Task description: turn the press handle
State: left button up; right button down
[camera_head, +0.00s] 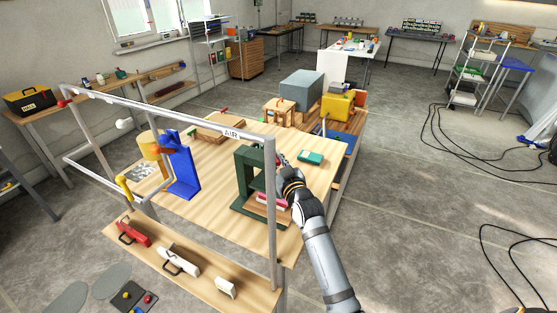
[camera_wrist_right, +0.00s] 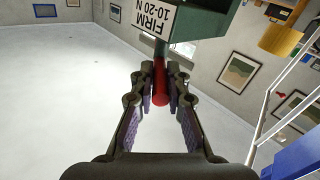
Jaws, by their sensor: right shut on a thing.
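The green press (camera_head: 243,165) stands on the wooden workbench (camera_head: 215,205), close to the front right leg of the grey frame. My right arm reaches in from the bottom right, and its gripper (camera_head: 284,165) is at the press's upper right side. In the right wrist view, the fingers of the gripper (camera_wrist_right: 160,88) are closed around the red press handle (camera_wrist_right: 161,82). The handle joins the green press body (camera_wrist_right: 205,20), which has a white label reading "FIRM 10-20 N" (camera_wrist_right: 157,17). Red items (camera_head: 272,201) lie low in the press. My left gripper is not in view.
A grey frame (camera_head: 180,112) with an "AIR" sign spans the bench front. A blue stand (camera_head: 183,170) is left of the press. A teal box (camera_head: 310,157) lies to the right. A front shelf (camera_head: 200,262) holds tools. Cables (camera_head: 465,150) lie on the floor.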

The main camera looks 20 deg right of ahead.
jog(key=c, duration=1.3)
grip_release()
jog(key=shift+w+f, duration=0.1)
jog(key=shift+c, duration=0.2)
jog(key=s, duration=1.2)
jog(key=shift+d, duration=0.15)
